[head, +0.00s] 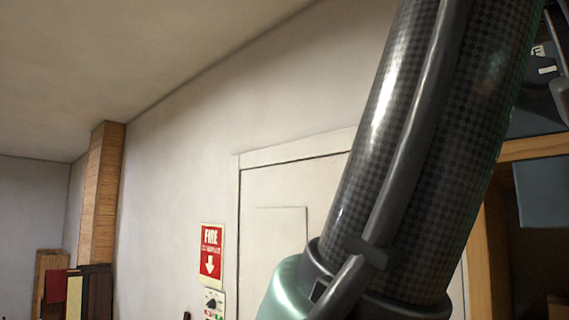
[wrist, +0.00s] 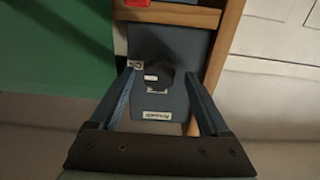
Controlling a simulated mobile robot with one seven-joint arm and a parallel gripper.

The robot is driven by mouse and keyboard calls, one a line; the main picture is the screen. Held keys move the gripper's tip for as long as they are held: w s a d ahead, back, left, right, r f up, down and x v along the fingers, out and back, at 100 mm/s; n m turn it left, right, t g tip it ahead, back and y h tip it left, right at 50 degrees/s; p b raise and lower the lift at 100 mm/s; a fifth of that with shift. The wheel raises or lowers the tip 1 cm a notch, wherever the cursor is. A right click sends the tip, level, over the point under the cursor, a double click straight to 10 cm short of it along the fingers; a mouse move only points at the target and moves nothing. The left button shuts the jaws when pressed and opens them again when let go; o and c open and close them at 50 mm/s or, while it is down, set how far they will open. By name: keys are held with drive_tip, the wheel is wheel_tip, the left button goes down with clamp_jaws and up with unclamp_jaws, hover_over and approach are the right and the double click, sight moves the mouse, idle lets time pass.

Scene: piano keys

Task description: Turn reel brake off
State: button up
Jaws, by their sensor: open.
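In the wrist view a dark knob (wrist: 158,72) sits on a blue-grey panel (wrist: 170,40). Small white labels lie beside and below the knob; their words are too small to read, so I cannot tell its setting. My gripper (wrist: 159,74) is open, with one finger on each side of the knob. I cannot tell whether the fingers touch it. In the head view a dark panel with white labels (head: 546,70) shows at the upper right edge, partly hidden by my arm.
A wooden frame (wrist: 226,40) borders the panel, with a red item (wrist: 137,3) above. A green surface (wrist: 55,50) lies left. The head view shows a white door (head: 275,190), a red fire sign (head: 211,250) and a wooden column (head: 102,190).

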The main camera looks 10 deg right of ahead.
drive_tip(key=shift+d, duration=0.1)
clamp_jaws()
idle(0.4)
drive_tip(key=shift+w+f+n+b, duration=0.1)
drive_tip(key=shift+n+b, duration=1.45)
drive_tip(key=shift+n, duration=2.9)
drive_tip(key=shift+w+f+n+b, duration=0.1)
drive_tip(key=shift+n+b, duration=1.4)
drive_tip(key=shift+n, duration=2.95)
